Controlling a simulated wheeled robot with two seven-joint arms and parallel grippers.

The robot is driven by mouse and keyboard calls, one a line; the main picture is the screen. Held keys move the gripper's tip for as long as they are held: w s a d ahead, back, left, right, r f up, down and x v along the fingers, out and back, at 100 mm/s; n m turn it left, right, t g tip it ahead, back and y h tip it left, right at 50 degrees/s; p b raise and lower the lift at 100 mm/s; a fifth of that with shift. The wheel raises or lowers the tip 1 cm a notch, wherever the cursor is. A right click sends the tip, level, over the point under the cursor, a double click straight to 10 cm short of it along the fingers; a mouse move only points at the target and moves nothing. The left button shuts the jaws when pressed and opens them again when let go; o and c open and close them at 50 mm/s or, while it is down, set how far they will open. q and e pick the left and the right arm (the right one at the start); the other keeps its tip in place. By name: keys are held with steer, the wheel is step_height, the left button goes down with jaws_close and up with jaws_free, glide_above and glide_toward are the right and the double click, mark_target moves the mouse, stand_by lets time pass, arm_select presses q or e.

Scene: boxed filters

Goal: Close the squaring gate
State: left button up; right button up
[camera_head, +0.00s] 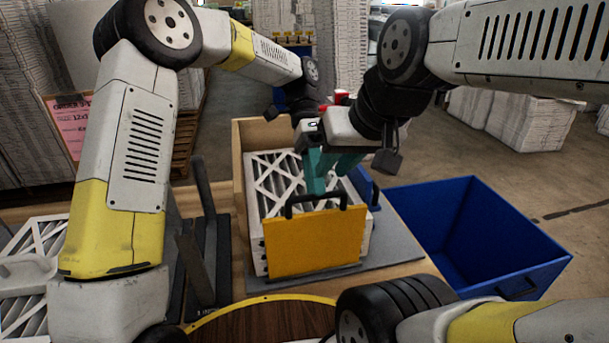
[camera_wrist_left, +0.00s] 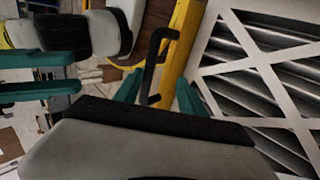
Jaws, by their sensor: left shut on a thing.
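The squaring gate is a yellow panel (camera_head: 315,241) with a black handle (camera_head: 318,196) along its top. It stands upright, in front of a stack of white-framed pleated filters (camera_head: 272,185). My left gripper (camera_head: 315,180) is lowered onto the handle and shut on it. In the left wrist view the handle (camera_wrist_left: 156,62) lies between its teal fingers, and the gate's yellow edge (camera_wrist_left: 181,42) runs beside the filter face (camera_wrist_left: 255,75). My right gripper (camera_head: 348,163) is just right of the left one. Its two fingers (camera_wrist_left: 40,75) show apart and empty in the left wrist view.
A wooden box wall (camera_head: 238,165) stands left of the filters. A blue bin (camera_head: 478,235) is at the right, with its inside visible and empty. A grey mat (camera_head: 395,245) lies under the filters. Black upright bars (camera_head: 205,240) and more filters (camera_head: 35,245) are at the left.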

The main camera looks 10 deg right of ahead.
arm_select(q)
steer(key=v, duration=0.7)
steer(key=shift+w+a, duration=0.1)
steer(key=s+a+r+n+t+h, duration=0.1)
steer(key=s+a+r+n+t, duration=0.3)
steer(key=a, duration=0.4)
steer(key=s+a+r+n+t+h, duration=0.1)
steer(key=a+r+n+t, duration=0.3)
steer(key=a, duration=0.4)
steer(key=s+a+f+n+t, duration=0.3)
steer(key=s+a+n+t, duration=0.3)
steer(key=s+a+n, duration=0.3)
steer(key=shift+a+f, duration=0.2)
steer(key=shift+a, duration=0.85)
